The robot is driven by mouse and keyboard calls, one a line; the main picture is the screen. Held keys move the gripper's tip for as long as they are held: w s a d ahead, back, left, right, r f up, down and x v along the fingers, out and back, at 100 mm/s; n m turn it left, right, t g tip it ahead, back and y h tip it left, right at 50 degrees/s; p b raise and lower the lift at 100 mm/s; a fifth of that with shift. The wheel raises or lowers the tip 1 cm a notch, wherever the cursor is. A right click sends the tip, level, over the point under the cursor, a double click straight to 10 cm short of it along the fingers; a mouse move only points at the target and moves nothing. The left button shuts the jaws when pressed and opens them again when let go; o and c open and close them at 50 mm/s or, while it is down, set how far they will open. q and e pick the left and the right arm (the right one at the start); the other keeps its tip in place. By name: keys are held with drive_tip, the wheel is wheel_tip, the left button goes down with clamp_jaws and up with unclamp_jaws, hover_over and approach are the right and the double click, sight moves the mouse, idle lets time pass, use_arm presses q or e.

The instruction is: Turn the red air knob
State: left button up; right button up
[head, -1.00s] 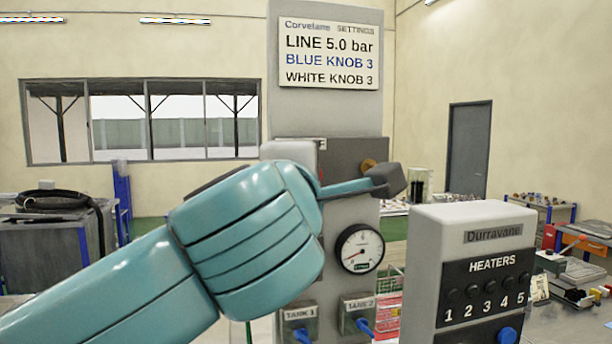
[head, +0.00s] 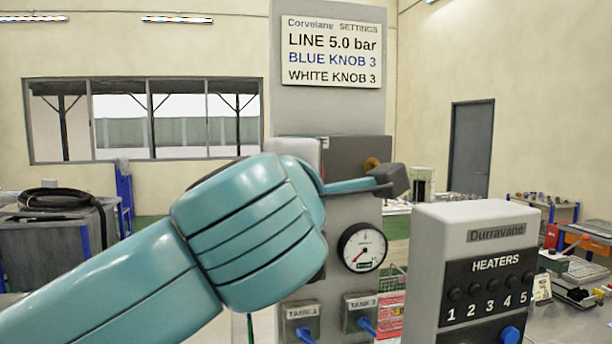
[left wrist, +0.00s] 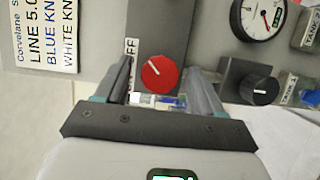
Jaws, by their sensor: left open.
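The red air knob (left wrist: 160,73) is a round red dial with a white pointer line, on a dark panel in the left wrist view. Lettering ending in "FF" is printed beside it. My left gripper (left wrist: 160,68) is open, with one finger on each side of the knob. Contact between fingers and knob cannot be made out. In the head view my teal left arm crosses in front of the panel, and a dark part of the left gripper (head: 390,180) shows at its end. The red knob is hidden there. My right gripper is not in view.
A gauge (head: 362,248) sits below on the grey column, above the TANK 1 (head: 301,318) and TANK 2 (head: 360,312) boxes. A black knob (left wrist: 259,90) is right of the red one in the wrist view. A HEATERS box (head: 480,275) stands at right.

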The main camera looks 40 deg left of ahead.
use_arm(q)
drive_tip(key=b+v, duration=0.3)
drive_tip(key=v, duration=1.3)
drive_tip(key=shift+d+b, duration=0.25)
drive_tip(key=shift+b, duration=0.1)
drive_tip(key=shift+s, duration=0.1)
